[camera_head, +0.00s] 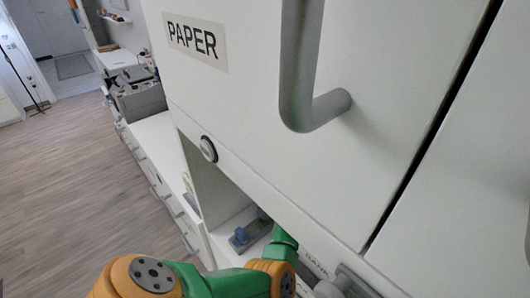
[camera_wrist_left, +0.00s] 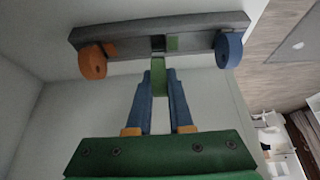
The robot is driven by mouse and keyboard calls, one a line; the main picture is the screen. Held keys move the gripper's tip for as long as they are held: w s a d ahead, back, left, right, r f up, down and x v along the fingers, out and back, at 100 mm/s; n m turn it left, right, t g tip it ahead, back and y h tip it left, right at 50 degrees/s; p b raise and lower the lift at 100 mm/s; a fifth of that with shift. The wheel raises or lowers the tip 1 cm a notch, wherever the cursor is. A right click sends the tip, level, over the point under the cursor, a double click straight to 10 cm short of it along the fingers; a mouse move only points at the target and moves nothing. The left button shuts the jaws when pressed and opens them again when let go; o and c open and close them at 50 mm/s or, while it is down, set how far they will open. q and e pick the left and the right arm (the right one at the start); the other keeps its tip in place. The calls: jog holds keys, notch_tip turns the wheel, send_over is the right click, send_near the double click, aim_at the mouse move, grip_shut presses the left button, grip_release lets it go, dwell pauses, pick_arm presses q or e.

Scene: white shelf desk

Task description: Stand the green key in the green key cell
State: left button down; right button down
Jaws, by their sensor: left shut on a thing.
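The green key (camera_wrist_left: 158,78) is pinched between the blue fingers of my left gripper (camera_wrist_left: 158,88) in the left wrist view. The key's far end is at the near edge of the grey key rack (camera_wrist_left: 120,38), close to a dark slot and a small green patch, the green key cell (camera_wrist_left: 172,43). I cannot tell whether the key touches the rack. In the head view my left gripper (camera_head: 265,215) reaches into an open shelf compartment beside the rack (camera_head: 257,232); the key is not clear there. My right gripper is out of view.
An orange key (camera_wrist_left: 92,62) and a blue key (camera_wrist_left: 228,48) stand at the rack's two ends; the blue one also shows in the head view (camera_head: 240,236). Pale compartment walls enclose the rack. The PAPER door (camera_head: 250,80), with its grey handle (camera_head: 303,75), is above my arm.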

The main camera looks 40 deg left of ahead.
aim_at(265, 216)
pick_arm(q)
jog(key=shift+r+p, duration=0.1)
jog(key=shift+p, duration=0.5)
dwell(1.1)
jog(key=shift+f+b, duration=1.3)
jog(key=shift+f, duration=0.45)
jog(key=c, duration=0.7)
grip_release()
jog(key=shift+c, duration=0.2)
jog(key=v, duration=0.7)
